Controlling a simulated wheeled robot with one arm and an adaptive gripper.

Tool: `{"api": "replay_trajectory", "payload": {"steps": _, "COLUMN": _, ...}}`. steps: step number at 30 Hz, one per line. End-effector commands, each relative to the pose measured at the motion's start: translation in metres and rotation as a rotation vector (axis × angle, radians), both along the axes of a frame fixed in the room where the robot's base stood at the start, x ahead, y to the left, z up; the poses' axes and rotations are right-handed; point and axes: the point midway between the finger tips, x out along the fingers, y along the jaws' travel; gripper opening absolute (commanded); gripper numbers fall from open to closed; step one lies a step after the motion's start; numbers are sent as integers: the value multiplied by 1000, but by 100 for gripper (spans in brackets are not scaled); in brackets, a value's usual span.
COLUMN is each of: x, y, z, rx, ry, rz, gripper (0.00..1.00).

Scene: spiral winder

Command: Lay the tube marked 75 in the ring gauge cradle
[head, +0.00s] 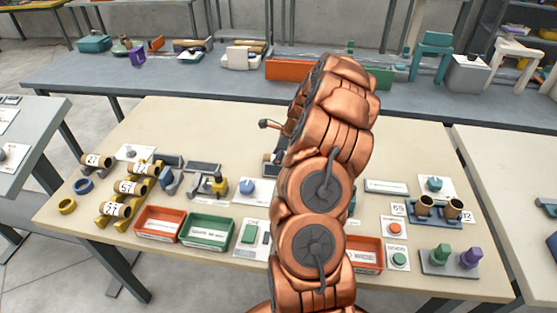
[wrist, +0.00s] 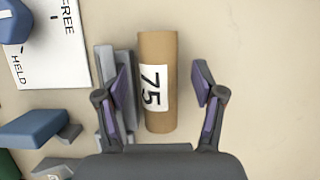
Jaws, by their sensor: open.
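The brown tube marked 75 (wrist: 156,110) stands out in the wrist view, its long side running up and down the picture and its white label facing the camera. My gripper (wrist: 163,82) is open, with one purple-padded finger on each side of the tube. The right finger is clear of it; the left finger is close to it, over grey bars (wrist: 104,65) that lie along the tube's left side. I cannot tell whether these bars support the tube. In the head view my arm hides this tube. I cannot tell which fixture is the ring gauge cradle.
A FREE/HELD card (wrist: 52,45) and a blue block (wrist: 33,129) lie left of the tube. An orange bin (head: 158,224) and a green bin (head: 206,230) stand in front. Bare table lies right of the tube.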

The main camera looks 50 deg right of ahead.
Motion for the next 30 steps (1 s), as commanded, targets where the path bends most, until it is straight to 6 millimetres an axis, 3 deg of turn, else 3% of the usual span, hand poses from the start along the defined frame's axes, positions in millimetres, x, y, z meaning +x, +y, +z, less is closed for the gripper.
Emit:
{"api": "replay_trajectory", "payload": {"steps": 21, "x": 0, "y": 0, "z": -5, "rx": 0, "ry": 0, "rz": -1, "gripper": 68}}
{"api": "replay_trajectory", "payload": {"steps": 30, "x": 0, "y": 0, "z": -5, "rx": 0, "ry": 0, "rz": -1, "gripper": 38}}
